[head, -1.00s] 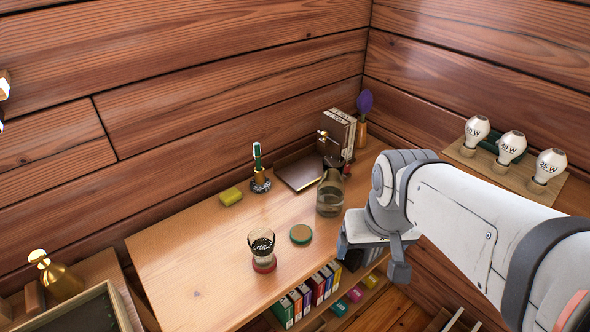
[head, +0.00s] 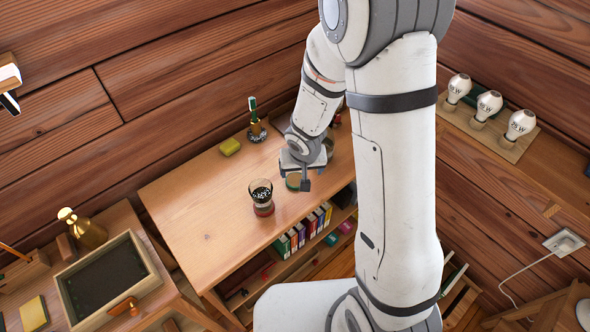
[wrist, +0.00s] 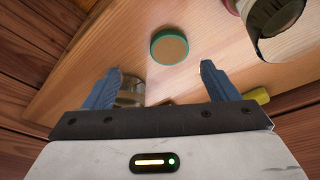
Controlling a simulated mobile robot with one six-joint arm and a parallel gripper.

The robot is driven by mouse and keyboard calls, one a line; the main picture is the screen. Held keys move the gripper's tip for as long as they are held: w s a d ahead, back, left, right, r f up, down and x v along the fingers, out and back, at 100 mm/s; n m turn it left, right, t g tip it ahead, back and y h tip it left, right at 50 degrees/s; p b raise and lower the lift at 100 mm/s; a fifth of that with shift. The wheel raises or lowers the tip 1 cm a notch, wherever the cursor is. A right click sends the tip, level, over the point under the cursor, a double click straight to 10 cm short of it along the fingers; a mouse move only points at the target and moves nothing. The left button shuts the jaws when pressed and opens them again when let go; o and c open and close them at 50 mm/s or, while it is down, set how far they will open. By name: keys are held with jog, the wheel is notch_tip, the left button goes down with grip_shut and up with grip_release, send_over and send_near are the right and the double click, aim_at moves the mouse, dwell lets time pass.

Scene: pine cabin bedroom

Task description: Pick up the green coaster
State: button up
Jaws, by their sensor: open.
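The green coaster (head: 293,183) lies on the wooden desk and is partly hidden by my gripper in the head view. In the wrist view the green coaster (wrist: 169,47) shows whole, a round disc with a tan top and green rim. It lies flat, just beyond and between the fingertips in the picture. My gripper (wrist: 160,72) is open and empty, with its two blue fingers spread wide. In the head view my gripper (head: 305,178) is above the desk at the coaster; its exact height is hard to tell.
A dark-filled glass (head: 261,190) stands on a red coaster (head: 264,210) left of the green one. A yellow sponge (head: 229,146) and toothbrush holder (head: 256,132) stand farther back. A glass vessel (wrist: 131,92) shows behind the left finger. The desk's left part is clear.

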aim_at(296, 180)
jog(key=b+x, duration=0.1)
jog(key=x, duration=0.1)
jog(key=a+b+x, duration=0.1)
jog(key=x, duration=0.2)
jog(key=b+x, duration=0.2)
jog(key=x, duration=0.1)
jog(key=shift+w+a+f, duration=0.15)
jog(key=shift+w+a, duration=0.05)
jog(key=shift+w, duration=0.2)
jog(key=c, duration=1.1)
